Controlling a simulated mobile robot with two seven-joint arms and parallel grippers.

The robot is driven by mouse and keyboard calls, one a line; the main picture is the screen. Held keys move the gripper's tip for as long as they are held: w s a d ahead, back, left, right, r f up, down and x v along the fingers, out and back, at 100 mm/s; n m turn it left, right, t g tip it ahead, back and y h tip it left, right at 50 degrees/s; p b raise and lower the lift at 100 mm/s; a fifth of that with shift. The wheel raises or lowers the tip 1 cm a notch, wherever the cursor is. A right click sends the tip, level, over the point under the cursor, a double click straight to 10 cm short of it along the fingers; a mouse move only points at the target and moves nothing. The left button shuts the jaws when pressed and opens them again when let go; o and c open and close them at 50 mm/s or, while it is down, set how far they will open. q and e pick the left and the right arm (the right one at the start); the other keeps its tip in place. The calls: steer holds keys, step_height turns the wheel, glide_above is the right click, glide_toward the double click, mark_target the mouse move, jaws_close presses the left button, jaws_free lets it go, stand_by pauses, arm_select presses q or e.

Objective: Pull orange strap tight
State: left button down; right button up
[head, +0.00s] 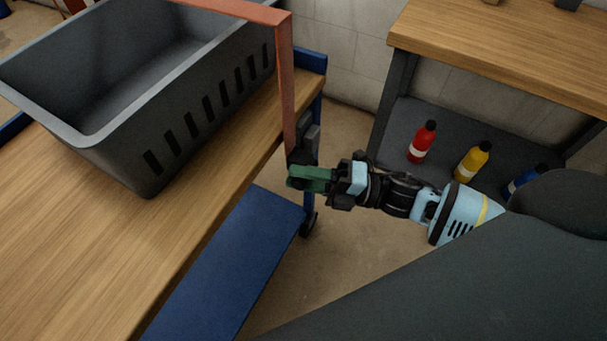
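An orange strap (285,80) runs across the top of a dark grey crate (130,150) and hangs down beyond its right side. A dark buckle-like part (306,140) sits beside the strap's lower stretch, at the edge of the wooden-topped cart. My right gripper (300,178), with green fingers, comes in from the right. Its fingertips are at the strap's lower end, just below the dark part. The fingers overlap the strap's end in the picture, so whether they grip it is unclear. My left gripper is not in view.
The crate stands on the cart's wooden top (50,230), with a blue lower shelf (225,265). At right, a wooden bench (510,45) has a dark shelf holding red (422,142), yellow (472,162) and blue (524,180) bottles. Bare floor lies between.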

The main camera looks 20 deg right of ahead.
jaws_close()
step_height(320, 180, down, 5)
steer(key=b, duration=0.3)
steer(key=shift+r, duration=0.2)
steer(key=shift+d, duration=0.1)
steer(key=shift+o, duration=1.6)
jaws_free()
steer(key=shift+o, duration=0.2)
